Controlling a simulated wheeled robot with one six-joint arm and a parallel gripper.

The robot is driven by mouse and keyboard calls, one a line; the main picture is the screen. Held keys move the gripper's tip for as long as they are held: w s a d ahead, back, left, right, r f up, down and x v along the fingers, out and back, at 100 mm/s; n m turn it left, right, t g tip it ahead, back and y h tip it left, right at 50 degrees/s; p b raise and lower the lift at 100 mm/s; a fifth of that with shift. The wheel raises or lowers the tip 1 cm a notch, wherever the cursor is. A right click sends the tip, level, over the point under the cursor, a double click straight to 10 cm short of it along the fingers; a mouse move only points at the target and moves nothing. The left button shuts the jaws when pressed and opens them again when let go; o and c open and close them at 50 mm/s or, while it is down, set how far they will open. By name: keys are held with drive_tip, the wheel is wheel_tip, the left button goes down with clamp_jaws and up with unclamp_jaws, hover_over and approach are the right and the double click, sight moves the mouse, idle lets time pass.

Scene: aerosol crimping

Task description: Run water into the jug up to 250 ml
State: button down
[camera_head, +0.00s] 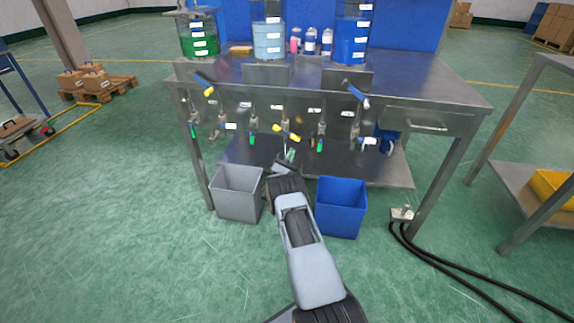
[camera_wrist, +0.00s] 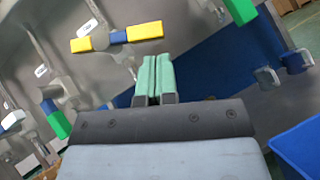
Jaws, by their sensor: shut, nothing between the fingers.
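My gripper (camera_wrist: 153,80) is shut and empty, its two green fingertips together. In the wrist view it points up at the bench front, just below a valve handle (camera_wrist: 145,33) with yellow ends and a blue part. A gap shows between fingertips and handle. In the head view my gripper (camera_head: 290,155) is low in front of the bench, below the yellow-ended handle (camera_head: 286,133). A tank of pale, water-like liquid (camera_head: 267,45) stands at the middle of the bench top.
A green tank (camera_head: 199,40) and a blue tank (camera_head: 350,40) flank the pale one. Several other valves line the bench front. A grey bin (camera_head: 237,193) and a blue bin (camera_head: 341,207) stand below. Black hoses (camera_head: 450,265) lie at right.

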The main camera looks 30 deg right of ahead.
drive_tip(key=shift+x, duration=1.5)
drive_tip(key=shift+b, duration=0.45)
drive_tip(key=shift+s+d+r+b, duration=0.3)
drive_tip(key=shift+s+d+r, duration=0.05)
drive_tip(key=shift+r, duration=0.35)
drive_tip(key=shift+s+d+r+b, duration=0.3)
drive_tip(key=shift+s+d+r, duration=0.1)
drive_tip(key=shift+r, duration=0.3)
drive_tip(key=s+a+f+b, duration=0.2)
drive_tip(key=s+a+f, duration=0.3)
drive_tip(key=f, duration=0.2)
drive_tip(key=shift+f+b, duration=0.15)
drive_tip(key=shift+b, duration=0.15)
